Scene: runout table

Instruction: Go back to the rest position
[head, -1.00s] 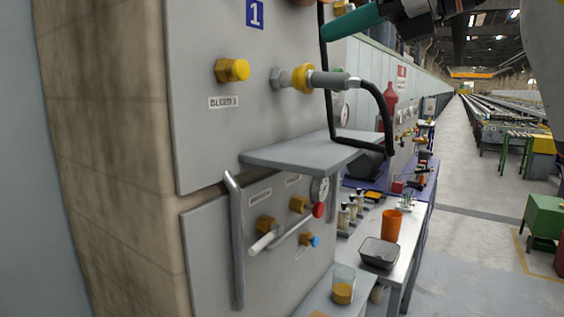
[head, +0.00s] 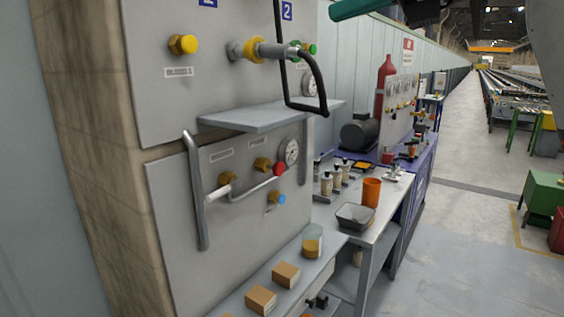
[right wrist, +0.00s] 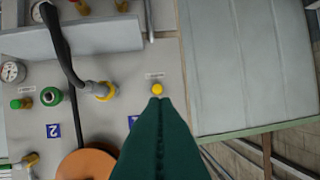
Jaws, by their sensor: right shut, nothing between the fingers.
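My right gripper (head: 348,8) shows only as a teal finger end at the top edge of the head view, above and in front of the grey panel (head: 225,190). In the right wrist view its green fingers (right wrist: 157,102) are shut together with nothing between them. Their tips appear just below a yellow fitting (right wrist: 157,89) in the picture; I cannot tell the gap. A black hose (head: 318,80) hangs in a loop from a connector (head: 272,50) on the panel, clear of the fingers. My left gripper is not in view.
A grey ledge (head: 262,117) juts from the panel, with a bent handle (head: 194,190) below. A lower shelf holds small boxes (head: 262,299) and a beaker (head: 312,242). A bench has an orange cup (head: 371,191) and a dark tray (head: 355,216). The aisle floor (head: 450,225) is open at right.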

